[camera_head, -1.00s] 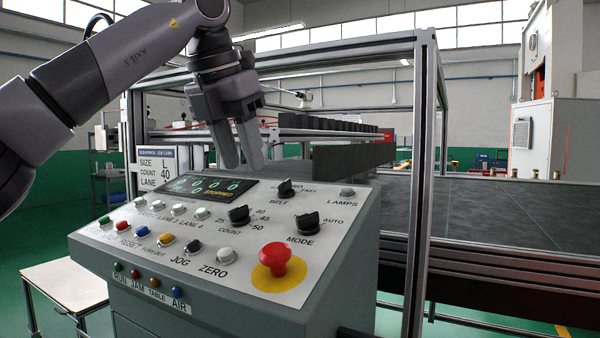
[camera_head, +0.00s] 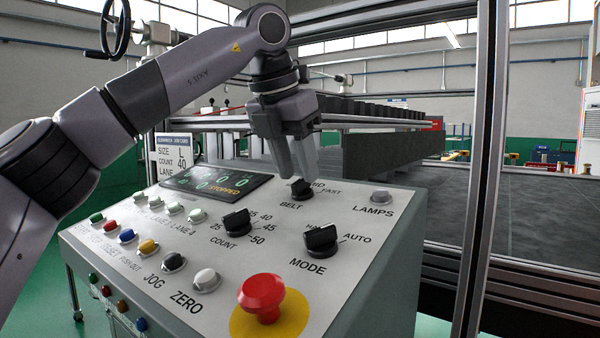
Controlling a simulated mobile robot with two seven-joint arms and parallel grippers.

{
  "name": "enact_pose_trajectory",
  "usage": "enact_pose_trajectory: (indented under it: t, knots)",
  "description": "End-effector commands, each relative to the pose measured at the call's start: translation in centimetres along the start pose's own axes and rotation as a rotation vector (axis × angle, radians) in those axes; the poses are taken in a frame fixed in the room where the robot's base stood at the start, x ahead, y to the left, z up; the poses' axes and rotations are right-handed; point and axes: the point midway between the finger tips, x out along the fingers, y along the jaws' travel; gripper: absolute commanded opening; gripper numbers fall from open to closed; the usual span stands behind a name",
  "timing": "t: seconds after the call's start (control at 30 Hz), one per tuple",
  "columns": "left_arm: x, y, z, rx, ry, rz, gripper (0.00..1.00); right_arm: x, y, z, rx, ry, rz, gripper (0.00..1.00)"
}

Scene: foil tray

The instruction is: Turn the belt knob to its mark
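The black belt knob (camera_head: 302,190) sits on the sloped control panel above the printed word BELT. FAST is legible to its right, and a label ending in "ID" is partly covered by my gripper. I cannot tell which mark the knob points at. My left gripper (camera_head: 302,172) reaches down from the upper left, with its two grey fingers apart and their tips just over or at the knob's top. I cannot tell whether they touch it. Nothing is seen held between them. My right gripper does not show.
The count knob (camera_head: 237,223) and mode knob (camera_head: 321,240) stand nearby on the panel (camera_head: 225,290). A red mushroom button (camera_head: 262,295) rises at the front. The display (camera_head: 210,181) reads STOPPED. A metal frame post (camera_head: 487,180) stands at the right.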

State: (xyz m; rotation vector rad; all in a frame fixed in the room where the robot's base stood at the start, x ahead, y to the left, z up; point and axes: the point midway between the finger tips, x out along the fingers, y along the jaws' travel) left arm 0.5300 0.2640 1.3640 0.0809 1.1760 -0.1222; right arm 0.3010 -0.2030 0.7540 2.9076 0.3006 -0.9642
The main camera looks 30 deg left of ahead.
Motion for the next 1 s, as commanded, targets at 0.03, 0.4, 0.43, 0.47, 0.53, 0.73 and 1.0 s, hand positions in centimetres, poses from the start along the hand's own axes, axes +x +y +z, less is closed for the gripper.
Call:
enact_pose_trajectory:
  t: [0.03,0.4,0.43,0.47,0.53,0.73,1.0]
  knots:
    - [0.6,0.0,0.0,0.0,0.003,0.001,0.38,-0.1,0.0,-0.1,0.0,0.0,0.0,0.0]
    - [1.8,0.0,0.0,0.0,0.0,0.0,0.38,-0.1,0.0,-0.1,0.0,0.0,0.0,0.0]
    - [1.8,0.0,0.0,0.0,0.0,0.0,0.38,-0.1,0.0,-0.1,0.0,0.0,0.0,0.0]
    - [1.8,0.0,0.0,0.0,0.0,0.0,0.35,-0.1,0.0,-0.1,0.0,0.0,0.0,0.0]
    - [1.8,0.0,0.0,0.0,0.0,0.0,0.12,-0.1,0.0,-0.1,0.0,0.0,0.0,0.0]
    - [1.8,0.0,0.0,-0.001,0.0,0.0,0.0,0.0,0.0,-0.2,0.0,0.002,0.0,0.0]
    - [1.8,0.0,0.0,-0.046,0.001,0.005,0.0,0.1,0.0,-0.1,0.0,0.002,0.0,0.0]
